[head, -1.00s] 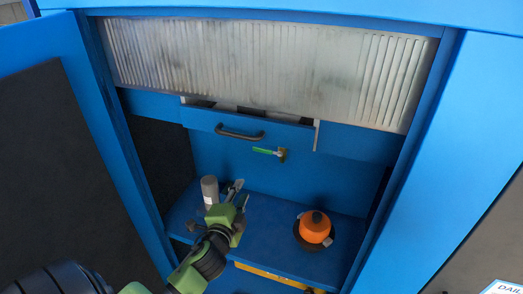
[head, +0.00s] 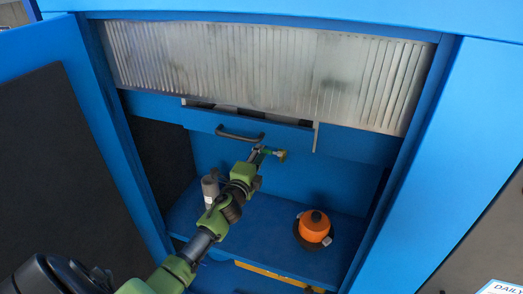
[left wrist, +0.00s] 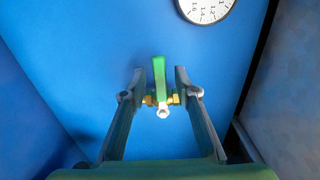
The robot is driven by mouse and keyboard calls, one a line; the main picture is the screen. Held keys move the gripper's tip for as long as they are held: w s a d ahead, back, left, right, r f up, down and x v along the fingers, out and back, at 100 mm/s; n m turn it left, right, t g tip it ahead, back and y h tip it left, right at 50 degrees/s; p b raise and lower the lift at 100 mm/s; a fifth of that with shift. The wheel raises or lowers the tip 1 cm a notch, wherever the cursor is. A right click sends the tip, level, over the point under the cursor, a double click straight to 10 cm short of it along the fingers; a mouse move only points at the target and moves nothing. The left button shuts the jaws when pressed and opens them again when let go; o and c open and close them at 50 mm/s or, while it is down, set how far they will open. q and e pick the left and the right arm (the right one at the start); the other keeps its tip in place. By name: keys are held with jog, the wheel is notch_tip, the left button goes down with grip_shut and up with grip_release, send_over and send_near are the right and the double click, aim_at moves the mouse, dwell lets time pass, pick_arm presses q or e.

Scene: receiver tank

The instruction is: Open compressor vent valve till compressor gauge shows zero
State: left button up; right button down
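A small valve with a green lever handle and brass body (head: 282,155) sits on the blue back panel, below the drawer handle. In the left wrist view the green lever (left wrist: 159,77) points up from the brass body, with a pale round end facing me. My left gripper (head: 262,149) is at the valve. In the left wrist view its two fingers (left wrist: 160,76) are apart, one on each side of the lever, with visible gaps. A white round gauge (left wrist: 205,8) is cut off at the top; its needle is not visible. My right gripper is not in view.
A drawer with a dark handle (head: 240,134) is just above my left gripper. A grey cylinder (head: 210,187) and an orange pot-like object (head: 314,226) stand on the blue shelf (head: 266,238). An open cabinet door (head: 100,125) is on the left.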

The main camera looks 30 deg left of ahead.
pick_arm(q)
jog(key=shift+x, duration=0.8)
grip_shut()
